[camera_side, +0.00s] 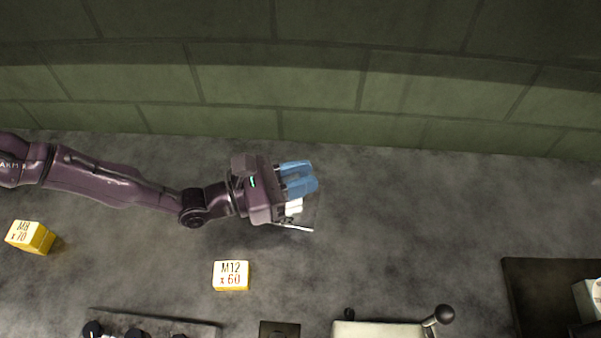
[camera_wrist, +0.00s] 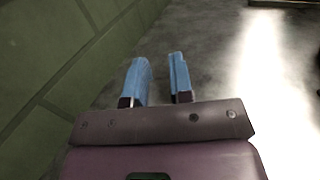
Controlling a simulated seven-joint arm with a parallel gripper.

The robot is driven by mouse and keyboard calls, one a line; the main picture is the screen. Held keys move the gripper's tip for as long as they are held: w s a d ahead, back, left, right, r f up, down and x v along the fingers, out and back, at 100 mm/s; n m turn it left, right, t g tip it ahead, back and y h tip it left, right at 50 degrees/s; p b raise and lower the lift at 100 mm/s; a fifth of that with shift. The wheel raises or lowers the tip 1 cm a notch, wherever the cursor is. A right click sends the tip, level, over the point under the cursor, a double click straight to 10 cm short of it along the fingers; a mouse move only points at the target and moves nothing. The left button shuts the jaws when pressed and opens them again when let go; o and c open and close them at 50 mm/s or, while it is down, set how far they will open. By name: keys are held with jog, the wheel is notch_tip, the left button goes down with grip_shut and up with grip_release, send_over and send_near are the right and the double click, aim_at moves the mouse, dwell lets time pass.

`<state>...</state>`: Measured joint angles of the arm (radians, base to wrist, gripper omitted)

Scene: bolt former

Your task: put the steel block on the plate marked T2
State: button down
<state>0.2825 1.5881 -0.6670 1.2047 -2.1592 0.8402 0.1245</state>
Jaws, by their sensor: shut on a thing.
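My gripper (camera_side: 303,178) has blue fingers and is over the bench near the back wall. Its blue fingers also show in the wrist view (camera_wrist: 159,75), with a narrow gap between them. It is shut on what I take to be the steel block, which the fingers and wrist mostly hide. A small pale piece (camera_side: 293,207) shows just below the fingers; I cannot tell whether it is part of the block. Under the gripper is a thin plate with a bright front edge (camera_side: 295,228). Its marking is partly covered, so I cannot read T2 on it.
Yellow boxes marked M8 x 70 (camera_side: 29,237) and M12 x 60 (camera_side: 231,275) stand in front of my arm. At the front edge are black knobs (camera_side: 92,329), a dark square (camera_side: 280,330) and a ball-ended lever (camera_side: 444,314). A dark tray (camera_side: 535,285) is at right.

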jog(key=c, duration=1.4)
grip_release()
jog(key=shift+f, duration=0.1)
jog(key=o, duration=0.4)
